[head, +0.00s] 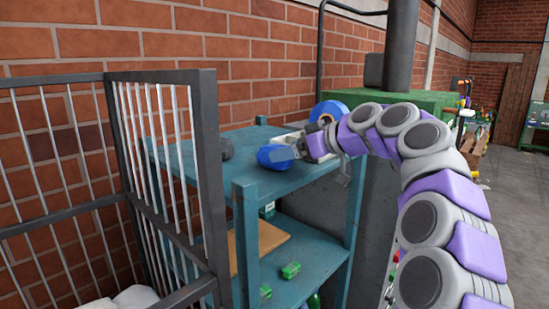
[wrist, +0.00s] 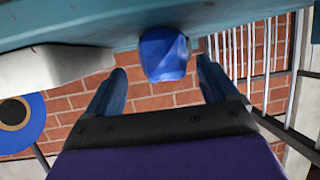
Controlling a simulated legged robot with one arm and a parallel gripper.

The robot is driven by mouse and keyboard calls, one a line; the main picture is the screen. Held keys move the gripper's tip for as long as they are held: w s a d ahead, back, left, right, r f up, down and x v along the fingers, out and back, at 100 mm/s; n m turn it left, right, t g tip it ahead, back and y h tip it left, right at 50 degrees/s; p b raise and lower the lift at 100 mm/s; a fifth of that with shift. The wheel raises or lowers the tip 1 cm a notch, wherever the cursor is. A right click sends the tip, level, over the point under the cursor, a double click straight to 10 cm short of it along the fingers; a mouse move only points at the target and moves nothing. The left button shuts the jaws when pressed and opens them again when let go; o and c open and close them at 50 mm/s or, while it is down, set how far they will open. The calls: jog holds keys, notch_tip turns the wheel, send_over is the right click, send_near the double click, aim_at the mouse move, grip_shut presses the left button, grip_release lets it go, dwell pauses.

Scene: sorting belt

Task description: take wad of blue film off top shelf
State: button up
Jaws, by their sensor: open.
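The wad of blue film (head: 274,157) is a crumpled bright blue lump on the top shelf (head: 262,185) of the teal rack. My gripper (head: 300,150) is over the shelf, just to the right of the wad. In the wrist view the wad (wrist: 164,54) shows ahead of and between the two spread fingers of my gripper (wrist: 160,82). The fingers are open, with nothing held between them. I cannot tell whether a fingertip touches the wad.
A blue roll (head: 328,110) and a whitish tray (head: 290,138) are behind my gripper. A dark lump (head: 227,148) lies at the shelf's left. A grey barred cage (head: 213,180) stands close on the left. The lower shelf holds a brown board (head: 262,238) and green pieces (head: 290,270).

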aim_at(262, 157)
jog(key=p+x, duration=0.1)
jog(key=x, duration=0.4)
jog(key=shift+s+a+r, duration=0.15)
jog(key=shift+a+r, duration=0.05)
jog(key=shift+a, duration=0.05)
jog(key=shift+s, duration=0.1)
jog(key=shift+c, duration=0.5)
jog(key=shift+d, duration=0.1)
jog(key=c, duration=0.9)
jog(key=shift+r, duration=0.15)
jog(key=shift+c, duration=0.2)
